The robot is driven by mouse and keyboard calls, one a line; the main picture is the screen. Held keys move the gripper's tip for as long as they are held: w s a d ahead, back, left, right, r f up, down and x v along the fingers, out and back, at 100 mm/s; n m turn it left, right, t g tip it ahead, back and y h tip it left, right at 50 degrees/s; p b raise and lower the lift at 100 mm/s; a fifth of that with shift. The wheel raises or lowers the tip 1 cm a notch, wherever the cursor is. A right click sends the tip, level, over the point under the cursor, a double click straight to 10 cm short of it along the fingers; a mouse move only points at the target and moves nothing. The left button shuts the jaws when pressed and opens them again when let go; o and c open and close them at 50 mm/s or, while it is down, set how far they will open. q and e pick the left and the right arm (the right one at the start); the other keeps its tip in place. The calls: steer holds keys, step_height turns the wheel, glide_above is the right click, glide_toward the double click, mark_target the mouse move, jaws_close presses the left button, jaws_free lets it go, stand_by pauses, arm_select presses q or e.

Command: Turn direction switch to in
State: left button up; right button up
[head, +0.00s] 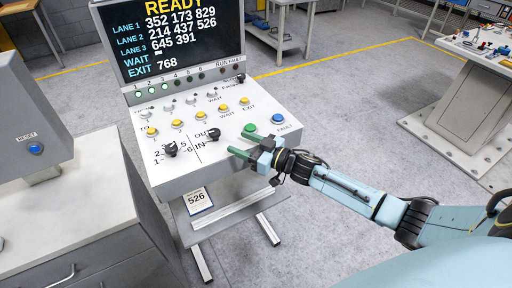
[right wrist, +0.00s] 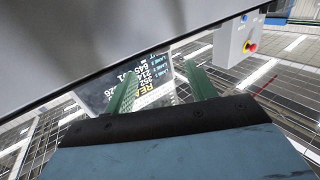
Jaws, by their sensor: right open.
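The direction switch (head: 214,134) is a black knob on the sloped white panel of the console, beside the printed words OUT and IN. I cannot tell clearly which word it points to. My right gripper (head: 239,143) is open, with its two green fingers just right of the switch and apart from it. Nothing is between the fingers. In the right wrist view the open fingers (right wrist: 164,68) point toward the console screen (right wrist: 150,80), and the switch does not show. My left gripper is not in view.
A second black knob (head: 170,150) with numbers sits left of the switch. A green button (head: 250,127) and blue FAULT button (head: 278,118) are close to my fingers. Yellow buttons (head: 201,115) line the panel. The screen (head: 175,40) reads READY. A grey cabinet (head: 60,200) stands left.

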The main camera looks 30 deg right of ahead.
steer(key=shift+v, duration=2.35)
steer(key=shift+c, duration=0.3)
